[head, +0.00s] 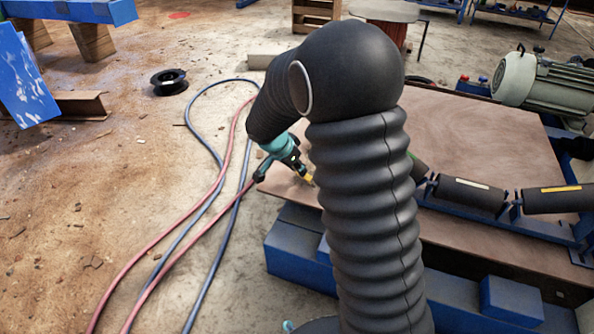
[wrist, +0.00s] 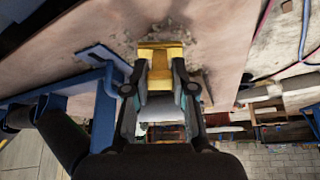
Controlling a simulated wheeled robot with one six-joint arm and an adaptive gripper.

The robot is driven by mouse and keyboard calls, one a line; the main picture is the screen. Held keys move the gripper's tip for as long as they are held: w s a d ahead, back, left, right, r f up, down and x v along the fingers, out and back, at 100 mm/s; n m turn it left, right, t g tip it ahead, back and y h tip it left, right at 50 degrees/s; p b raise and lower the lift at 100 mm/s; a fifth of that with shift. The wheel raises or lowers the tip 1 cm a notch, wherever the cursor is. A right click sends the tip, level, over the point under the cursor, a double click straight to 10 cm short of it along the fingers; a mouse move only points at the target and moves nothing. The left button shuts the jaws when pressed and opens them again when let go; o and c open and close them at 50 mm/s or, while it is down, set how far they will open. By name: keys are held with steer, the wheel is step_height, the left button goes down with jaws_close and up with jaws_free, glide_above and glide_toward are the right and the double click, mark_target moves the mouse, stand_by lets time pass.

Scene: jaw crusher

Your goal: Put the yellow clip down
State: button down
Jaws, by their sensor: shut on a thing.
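The yellow clip (wrist: 160,54) is between the fingertips of my gripper (wrist: 160,74) in the wrist view. My gripper is shut on it. In the head view my gripper (head: 300,170) is beyond my dark ribbed arm, and only a small yellow bit of the clip (head: 309,179) shows at its tip. The clip is at the left part of a brown wooden board (head: 460,135). I cannot tell whether the clip touches the board.
Black rollers (head: 470,196) on a blue frame lie on the board at the right. A grey-green motor (head: 545,82) stands behind them. Red and blue hoses (head: 215,190) run over the dirty floor at the left. My arm hides the middle of the board.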

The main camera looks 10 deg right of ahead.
steer(key=shift+f, duration=0.55)
steer(key=shift+f, duration=0.15)
steer(key=c, duration=1)
jaws_free()
steer(key=shift+o, duration=0.2)
